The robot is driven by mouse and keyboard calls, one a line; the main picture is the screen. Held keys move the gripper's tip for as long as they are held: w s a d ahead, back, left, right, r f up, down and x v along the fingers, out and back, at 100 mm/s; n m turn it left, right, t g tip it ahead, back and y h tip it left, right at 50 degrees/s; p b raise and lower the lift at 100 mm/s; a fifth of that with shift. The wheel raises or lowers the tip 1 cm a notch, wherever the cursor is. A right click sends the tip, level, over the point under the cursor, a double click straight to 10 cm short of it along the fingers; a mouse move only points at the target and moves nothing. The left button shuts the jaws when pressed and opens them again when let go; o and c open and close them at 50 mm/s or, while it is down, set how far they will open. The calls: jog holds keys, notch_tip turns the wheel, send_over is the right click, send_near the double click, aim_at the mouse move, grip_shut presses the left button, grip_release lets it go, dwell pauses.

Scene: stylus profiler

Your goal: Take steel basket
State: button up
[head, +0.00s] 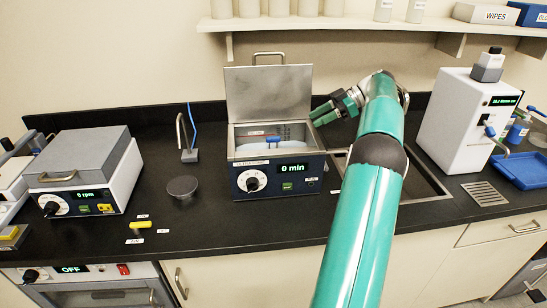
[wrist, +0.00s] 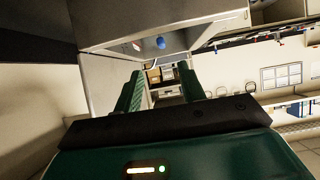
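The ultrasonic bath (head: 285,180) stands on the black bench with its steel lid (head: 268,95) raised, and its display reads 0 min. Inside its open tank is a small blue part (head: 273,141), which looks like the handle of the steel basket; the basket's body is mostly hidden by the tank's front rim. The blue part also shows in the wrist view (wrist: 160,43). My gripper (head: 317,114) is at the bath's right rear, beside the lid and above tank height. Its two green fingers (wrist: 160,75) are apart, with nothing between them.
A sink (head: 425,185) lies right of the bath, partly behind my arm. A white instrument (head: 465,125) stands farther right. A shelf (head: 350,24) hangs above.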

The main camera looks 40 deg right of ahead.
send_near(279, 137)
jog(key=x, duration=0.4)
jog(key=shift+d+f, duration=0.15)
jog(key=shift+f, duration=0.1)
jog(key=x, duration=0.5)
jog(key=shift+w+a, duration=0.25)
jog(key=shift+a, duration=0.05)
grip_shut()
